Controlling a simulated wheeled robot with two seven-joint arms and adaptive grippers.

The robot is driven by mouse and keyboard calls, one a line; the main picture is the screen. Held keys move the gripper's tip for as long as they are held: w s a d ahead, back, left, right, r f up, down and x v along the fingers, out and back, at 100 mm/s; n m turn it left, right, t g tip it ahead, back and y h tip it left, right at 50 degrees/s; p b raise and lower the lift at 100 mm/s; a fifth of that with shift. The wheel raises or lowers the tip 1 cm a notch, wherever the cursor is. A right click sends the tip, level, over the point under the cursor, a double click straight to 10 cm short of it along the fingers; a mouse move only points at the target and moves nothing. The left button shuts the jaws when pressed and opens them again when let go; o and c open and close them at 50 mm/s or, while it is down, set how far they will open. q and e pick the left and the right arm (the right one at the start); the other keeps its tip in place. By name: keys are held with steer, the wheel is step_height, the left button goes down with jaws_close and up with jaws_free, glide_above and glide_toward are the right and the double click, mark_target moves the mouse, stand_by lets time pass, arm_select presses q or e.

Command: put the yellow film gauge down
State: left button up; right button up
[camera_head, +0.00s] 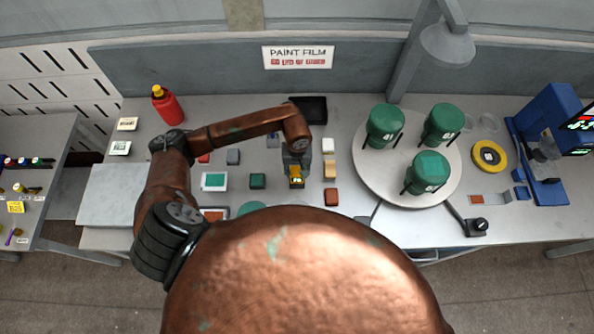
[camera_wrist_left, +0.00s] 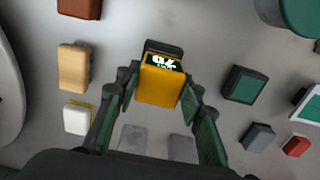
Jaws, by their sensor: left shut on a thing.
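The yellow film gauge (camera_head: 297,181) is a small yellow block with a dark top end and a lit display. It is at the middle of the bench, under my left gripper (camera_head: 296,168). In the left wrist view the gauge (camera_wrist_left: 160,82) sits between the two finger pads of my left gripper (camera_wrist_left: 160,108), with its display facing the camera. My left gripper is shut on it. I cannot tell whether the gauge touches the bench. My right gripper is not in view.
Small coloured blocks lie close around, including a green one (camera_head: 257,181), a tan one (camera_head: 330,169) and a brown-red one (camera_head: 331,197). A round turntable (camera_head: 374,179) with green canisters stands to the right. A red bottle (camera_head: 167,106) stands at the back left.

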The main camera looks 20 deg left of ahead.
mark_target(297, 172)
arm_select(q)
steer(key=shift+f, duration=0.1)
steer(key=o, duration=0.6)
steer(key=shift+f, duration=0.1)
steer(key=shift+c, duration=0.2)
steer(key=o, duration=0.5)
steer(key=shift+c, duration=0.2)
steer(key=shift+w+r, duration=0.1)
steer(key=shift+r, duration=0.35)
step_height(297, 172, up, 12)
steer(key=b, duration=0.3)
steer(key=shift+f, duration=0.25)
